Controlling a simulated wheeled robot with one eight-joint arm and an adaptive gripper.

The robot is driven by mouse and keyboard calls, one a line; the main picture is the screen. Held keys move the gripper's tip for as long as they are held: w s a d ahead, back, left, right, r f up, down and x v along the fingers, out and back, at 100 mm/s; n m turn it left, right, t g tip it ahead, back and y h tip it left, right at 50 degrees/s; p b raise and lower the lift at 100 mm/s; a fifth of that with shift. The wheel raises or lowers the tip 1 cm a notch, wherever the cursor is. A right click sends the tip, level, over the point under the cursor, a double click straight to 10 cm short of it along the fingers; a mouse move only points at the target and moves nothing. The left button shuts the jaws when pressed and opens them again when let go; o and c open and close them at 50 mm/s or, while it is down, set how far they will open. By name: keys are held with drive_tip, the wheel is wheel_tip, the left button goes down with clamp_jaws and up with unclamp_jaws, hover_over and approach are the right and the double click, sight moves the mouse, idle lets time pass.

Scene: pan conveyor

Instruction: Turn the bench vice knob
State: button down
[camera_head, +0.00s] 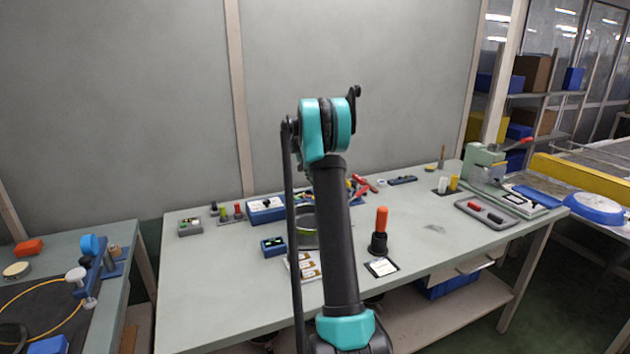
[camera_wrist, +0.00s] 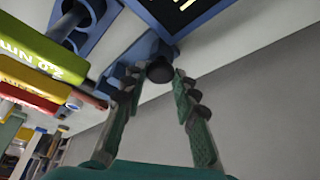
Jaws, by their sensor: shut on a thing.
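In the wrist view, the black round knob (camera_wrist: 160,70) stands at the end of a blue bench vice (camera_wrist: 138,48). My gripper (camera_wrist: 157,80) has its two green fingers with dark ridged pads on either side of this knob and is shut on it. In the head view, my arm covers the gripper and the knob. Some blue shows just right of my arm on the bench, but I cannot tell whether it is the vice.
Yellow-green (camera_wrist: 50,55) and red handled tools lie close left of the fingers in the wrist view. A blue-framed dark panel (camera_wrist: 180,12) is above. In the head view, an orange-handled tool (camera_head: 381,220) stands upright on the bench (camera_head: 225,275). A green press (camera_head: 485,165) stands at right.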

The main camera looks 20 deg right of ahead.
drive_tip(key=m+g, duration=0.1)
drive_tip(key=m, duration=0.3)
drive_tip(key=shift+w+a+m+g+h, duration=0.1)
drive_tip(key=shift+w+m+g+h, duration=0.05)
drive_tip(key=shift+m+g+h, duration=0.2)
drive_tip(key=m+g, duration=0.1)
drive_tip(key=m, duration=0.1)
drive_tip(key=m+g, duration=0.1)
drive_tip(key=m, duration=0.1)
drive_tip(key=shift+w+m, duration=0.2)
drive_tip(key=shift+m, duration=0.05)
drive_tip(key=m+g, duration=0.1)
drive_tip(key=m, duration=0.3)
drive_tip(key=shift+w+g, duration=0.1)
drive_tip(key=shift+g, duration=0.25)
drive_tip(key=shift+w+m+g+y, duration=0.1)
drive_tip(key=shift+m+g+y, duration=0.3)
drive_tip(key=shift+m, duration=0.8)
drive_tip(key=shift+m+g+y, duration=0.1)
drive_tip(key=shift+m+y, duration=0.45)
drive_tip(key=shift+m, duration=0.65)
drive_tip(key=c, duration=1.2)
unclamp_jaws()
